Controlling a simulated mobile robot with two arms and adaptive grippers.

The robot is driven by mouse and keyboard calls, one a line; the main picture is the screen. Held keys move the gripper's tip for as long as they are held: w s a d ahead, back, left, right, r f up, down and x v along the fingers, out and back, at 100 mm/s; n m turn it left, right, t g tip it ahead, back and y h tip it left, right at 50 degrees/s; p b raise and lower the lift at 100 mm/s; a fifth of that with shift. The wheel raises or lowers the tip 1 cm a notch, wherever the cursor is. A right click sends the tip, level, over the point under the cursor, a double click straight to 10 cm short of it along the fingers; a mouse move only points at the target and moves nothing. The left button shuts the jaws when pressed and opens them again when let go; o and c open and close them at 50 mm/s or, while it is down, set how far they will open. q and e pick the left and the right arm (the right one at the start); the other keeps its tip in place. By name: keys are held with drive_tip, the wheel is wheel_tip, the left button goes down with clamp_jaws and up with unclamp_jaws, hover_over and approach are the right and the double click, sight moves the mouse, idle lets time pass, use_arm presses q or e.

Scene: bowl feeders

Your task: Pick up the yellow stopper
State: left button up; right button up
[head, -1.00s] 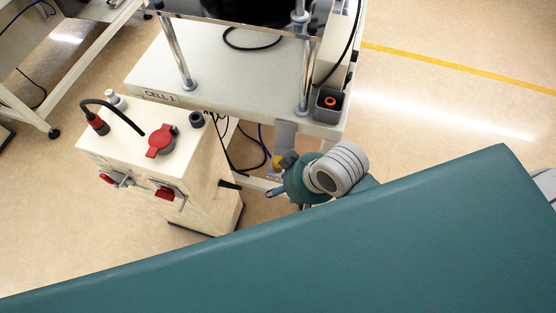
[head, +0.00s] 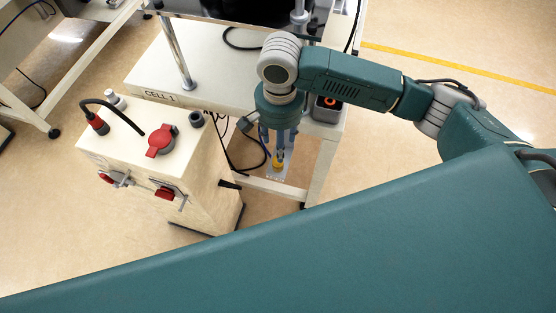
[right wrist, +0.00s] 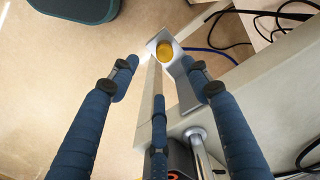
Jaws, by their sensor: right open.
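The yellow stopper (head: 278,163) sits on a small grey bracket (head: 285,170) at the front edge of the CELL 1 bench. In the right wrist view the stopper (right wrist: 166,52) shows as a round yellow top on the bracket plate (right wrist: 186,95). My right gripper (head: 279,150) is above the stopper, pointing down. In the right wrist view the gripper (right wrist: 159,70) has its blue fingers spread, with nothing between them touching the stopper; the stopper appears just beyond the fingertips. My left gripper is not in view.
The bench (head: 190,75) has metal posts and a dark box with an orange ring (head: 331,101). A cream cabinet (head: 150,140) with red fittings stands left of the bracket. Black and blue cables (right wrist: 215,45) hang beside the bracket. Open floor lies to the right.

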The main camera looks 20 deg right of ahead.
wheel_tip(320, 180, down, 5)
drive_tip(key=shift+r, duration=0.1)
drive_tip(key=shift+w+f, duration=0.25)
drive_tip(key=shift+f, duration=1.15)
drive_tip(key=shift+w+f, duration=0.2)
drive_tip(key=shift+f, duration=1.15)
drive_tip(key=c, duration=1)
